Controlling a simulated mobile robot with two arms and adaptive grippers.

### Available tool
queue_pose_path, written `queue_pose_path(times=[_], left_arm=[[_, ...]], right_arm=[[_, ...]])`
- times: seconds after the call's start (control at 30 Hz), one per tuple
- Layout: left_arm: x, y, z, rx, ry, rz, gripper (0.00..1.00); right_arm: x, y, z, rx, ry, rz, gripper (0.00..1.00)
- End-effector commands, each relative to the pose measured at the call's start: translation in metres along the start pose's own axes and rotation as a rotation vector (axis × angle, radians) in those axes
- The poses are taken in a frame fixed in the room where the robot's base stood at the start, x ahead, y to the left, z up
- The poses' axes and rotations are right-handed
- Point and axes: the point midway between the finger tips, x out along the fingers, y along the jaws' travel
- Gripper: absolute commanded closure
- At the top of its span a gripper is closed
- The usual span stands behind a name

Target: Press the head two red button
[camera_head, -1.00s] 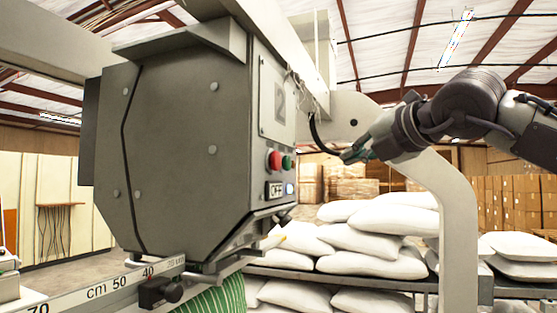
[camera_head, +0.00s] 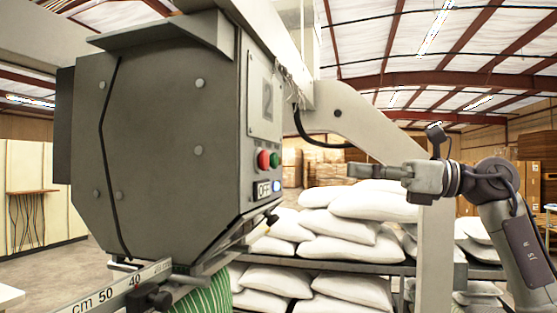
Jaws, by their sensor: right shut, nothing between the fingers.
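The grey machine head (camera_head: 160,150) fills the left half of the head view, with a plate marked 2 (camera_head: 266,95) on its narrow right face. The red button (camera_head: 263,160) sits below that plate, with a green button (camera_head: 274,159) just right of it. An OFF label with a lit blue-white switch (camera_head: 276,186) is under them. My right gripper (camera_head: 352,171) is shut and empty, pointing left toward the button face. It is to the right of the red button at a similar height, with a visible gap between them. My left gripper is not in view.
A curved pale frame arm (camera_head: 380,135) runs behind my right gripper and down to a post. White sacks (camera_head: 350,250) are stacked on racks behind. A ruler bar (camera_head: 120,285) and green striped fabric (camera_head: 210,297) are below the head. Cardboard boxes stand far back.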

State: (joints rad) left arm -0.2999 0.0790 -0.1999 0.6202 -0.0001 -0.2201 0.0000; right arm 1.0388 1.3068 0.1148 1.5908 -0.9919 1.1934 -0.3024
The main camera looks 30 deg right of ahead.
Motion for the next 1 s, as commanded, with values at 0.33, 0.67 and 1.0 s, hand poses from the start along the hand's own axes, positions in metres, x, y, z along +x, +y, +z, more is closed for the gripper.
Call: queue_pose_path(times=[0.33,0.67,1.0], left_arm=[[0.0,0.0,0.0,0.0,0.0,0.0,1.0],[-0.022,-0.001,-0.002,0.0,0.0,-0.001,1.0],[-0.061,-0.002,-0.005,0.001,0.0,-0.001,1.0]], right_arm=[[0.001,0.001,0.0,-0.012,-0.002,0.008,1.0],[0.038,0.001,0.005,-0.01,0.0,0.011,1.0],[0.109,0.002,0.006,-0.011,-0.001,0.01,1.0]])
